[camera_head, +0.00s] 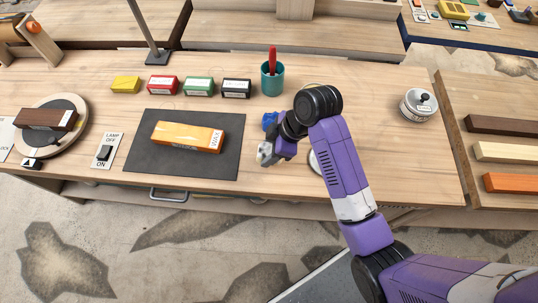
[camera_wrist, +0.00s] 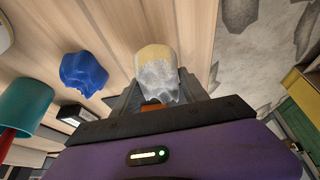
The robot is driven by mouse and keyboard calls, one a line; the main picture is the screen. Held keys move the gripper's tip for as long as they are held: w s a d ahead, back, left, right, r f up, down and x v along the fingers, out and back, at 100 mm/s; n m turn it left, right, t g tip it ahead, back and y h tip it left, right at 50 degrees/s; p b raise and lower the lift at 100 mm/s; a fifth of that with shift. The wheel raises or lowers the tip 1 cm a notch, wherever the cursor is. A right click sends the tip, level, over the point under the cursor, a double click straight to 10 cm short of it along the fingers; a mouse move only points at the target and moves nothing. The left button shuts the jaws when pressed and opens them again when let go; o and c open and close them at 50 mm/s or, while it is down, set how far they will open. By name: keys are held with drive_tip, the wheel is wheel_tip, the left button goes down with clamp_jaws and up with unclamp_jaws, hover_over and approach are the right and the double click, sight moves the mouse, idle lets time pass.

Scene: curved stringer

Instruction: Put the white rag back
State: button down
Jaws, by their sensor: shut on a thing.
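The white rag (camera_wrist: 158,78) is between my gripper's fingers in the wrist view. It is crumpled, greyish white, with a yellowish band at its far end. In the head view my gripper (camera_head: 268,152) is above the table's front part, right of the dark mat, and a bit of the white rag (camera_head: 264,155) shows at its tip. A blue rag (camera_wrist: 84,72) lies crumpled on the table beside my gripper; it also shows in the head view (camera_head: 269,120), partly hidden by my arm.
An orange block marked WAX (camera_head: 188,136) lies on the dark mat (camera_head: 139,161). A teal cup (camera_head: 272,82) holds a red-handled tool. Small coloured boxes (camera_head: 163,84) stand in a row behind. A round tin (camera_head: 418,104) stands at right, with clear table between it and my arm.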

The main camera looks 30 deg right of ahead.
drive_tip(key=shift+f, duration=1.95)
drive_tip(key=shift+f, duration=0.15)
drive_tip(key=c, duration=0.6)
unclamp_jaws()
drive_tip(key=v, duration=1.2)
